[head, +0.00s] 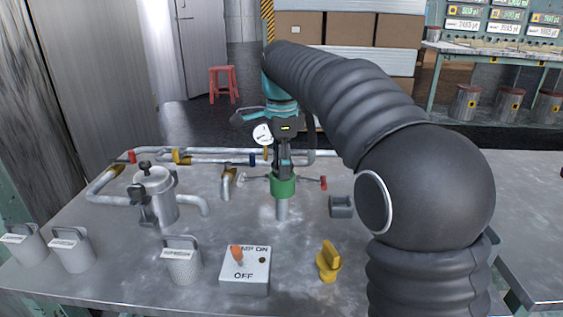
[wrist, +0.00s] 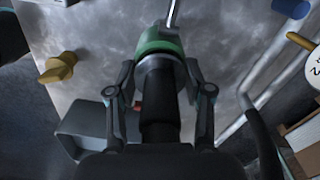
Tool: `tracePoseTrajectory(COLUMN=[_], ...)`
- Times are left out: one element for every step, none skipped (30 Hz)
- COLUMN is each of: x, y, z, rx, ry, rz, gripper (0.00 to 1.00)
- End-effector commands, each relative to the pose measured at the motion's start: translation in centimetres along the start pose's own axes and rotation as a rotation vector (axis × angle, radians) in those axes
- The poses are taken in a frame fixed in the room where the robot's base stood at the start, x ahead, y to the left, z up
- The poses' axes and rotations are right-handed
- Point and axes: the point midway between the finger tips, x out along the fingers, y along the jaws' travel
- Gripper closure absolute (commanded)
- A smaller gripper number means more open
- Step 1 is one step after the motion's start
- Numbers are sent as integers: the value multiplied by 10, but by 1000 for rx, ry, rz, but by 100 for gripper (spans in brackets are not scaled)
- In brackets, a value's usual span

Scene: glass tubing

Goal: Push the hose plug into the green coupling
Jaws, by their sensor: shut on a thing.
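The green coupling (head: 284,186) stands on a grey metal stub above the bench, in the middle of the head view. In the wrist view the green coupling (wrist: 158,42) lies straight ahead of the fingers. My gripper (head: 284,168) points down directly above it. In the wrist view my gripper (wrist: 160,78) is shut with a finger on each side of the dark hose plug (wrist: 160,105). A light grey ring sits between the dark plug body and the green coupling. The plug's front end is hidden, so I cannot tell how deep it sits.
A grey block (head: 341,206) and a yellow valve handle (head: 328,262) stand right of the coupling. A switch box (head: 246,270) is in front. A metal pot (head: 154,195) and pipes are left. A round gauge (head: 263,134) is close behind my gripper.

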Motion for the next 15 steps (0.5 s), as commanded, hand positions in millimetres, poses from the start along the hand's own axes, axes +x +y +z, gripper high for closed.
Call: tracePoseTrajectory(x=[1,2,3,3,4,5,6,6,7,6,6,6,6,6,6], y=[0,0,0,0,0,0,0,0,0,0,0,0,0,0,0], z=[0,0,0,0,0,0,0,0,0,0,0,0,0,0,0], rx=[0,0,0,0,0,0,0,0,0,0,0,0,0,0,0], ry=[0,0,0,0,0,0,0,0,0,0,0,0,0,0,0], rz=[-1,-1,-1,-1,-1,-1,-1,-1,-1,-1,0,0,0,0,0], gripper=[93,93,93,93,93,93,93,93,93,44,37,27,20,20,20])
